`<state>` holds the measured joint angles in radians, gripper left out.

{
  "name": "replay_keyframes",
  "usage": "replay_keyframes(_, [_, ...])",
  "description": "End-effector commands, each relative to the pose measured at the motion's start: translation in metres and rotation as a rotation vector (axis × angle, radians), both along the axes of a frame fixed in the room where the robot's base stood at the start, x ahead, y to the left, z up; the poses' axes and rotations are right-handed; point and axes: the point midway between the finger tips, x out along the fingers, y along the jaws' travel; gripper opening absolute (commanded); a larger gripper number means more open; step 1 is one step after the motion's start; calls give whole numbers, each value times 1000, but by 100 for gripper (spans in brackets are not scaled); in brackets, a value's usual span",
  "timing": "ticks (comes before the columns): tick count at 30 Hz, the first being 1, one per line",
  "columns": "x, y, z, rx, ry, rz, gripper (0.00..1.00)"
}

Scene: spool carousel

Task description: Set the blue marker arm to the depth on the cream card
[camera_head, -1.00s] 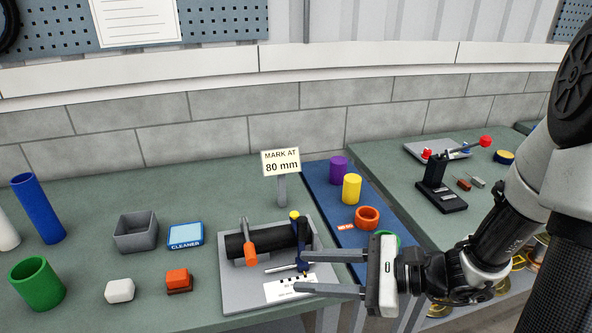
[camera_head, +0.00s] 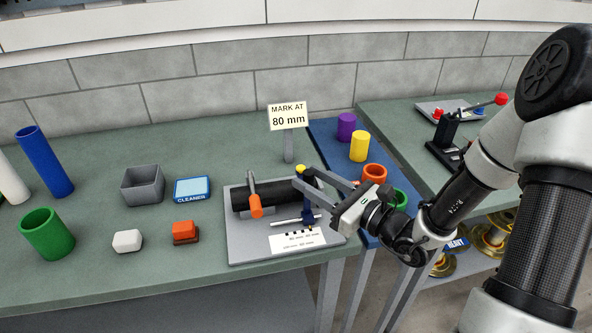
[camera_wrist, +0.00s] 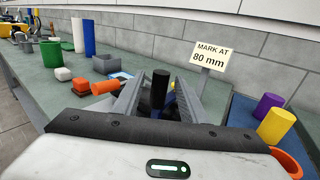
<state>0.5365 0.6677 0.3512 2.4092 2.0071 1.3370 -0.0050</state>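The cream card (camera_head: 289,116) reads "MARK AT 80 mm" and stands on a grey post behind the fixture; it also shows in the wrist view (camera_wrist: 212,56). The grey fixture plate (camera_head: 246,252) carries a black cylinder (camera_head: 275,194), an orange-tipped clamp (camera_head: 255,206) and a white scale label (camera_head: 297,240) with small print. The blue marker arm (camera_head: 307,212) is at the cylinder's right end, with a yellow knob (camera_head: 300,169) near its top. My gripper (camera_head: 307,178) is open at the knob. In the wrist view the dark cylinder (camera_wrist: 160,90) shows between its fingers; contact is unclear.
Purple (camera_head: 346,127) and yellow (camera_head: 359,146) cylinders and an orange ring (camera_head: 373,174) stand on the blue strip behind my gripper.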

Motion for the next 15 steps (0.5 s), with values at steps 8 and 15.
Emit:
replay_keyframes(8, [28,34,0,-1,-1,2,39])
replay_keyframes(15, [35,41,0,0,0,0,39])
